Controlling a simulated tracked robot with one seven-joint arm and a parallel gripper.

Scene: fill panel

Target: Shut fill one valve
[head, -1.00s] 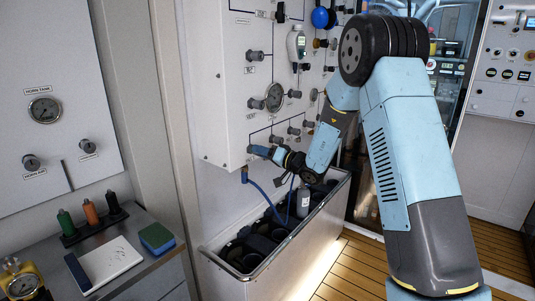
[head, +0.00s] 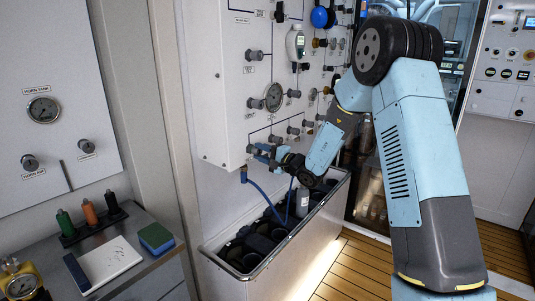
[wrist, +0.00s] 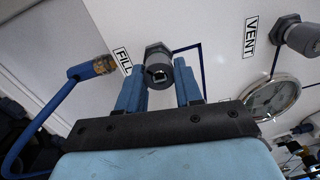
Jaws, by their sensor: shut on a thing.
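The fill valve (wrist: 158,70) is a dark grey knob on the white panel, next to a "FILL" label, in the wrist view. My gripper (wrist: 160,88) has one blue finger on each side of this knob and is shut on it. In the head view my gripper (head: 262,153) is at the lower left corner of the panel (head: 225,110), and its fingers mostly hide the knob there.
A blue hose (wrist: 40,120) with a brass fitting is left of the knob. A "VENT" valve (wrist: 300,38) and a round gauge (wrist: 272,98) are to the right. Below stands a grey trough (head: 255,275) holding dark cylinders.

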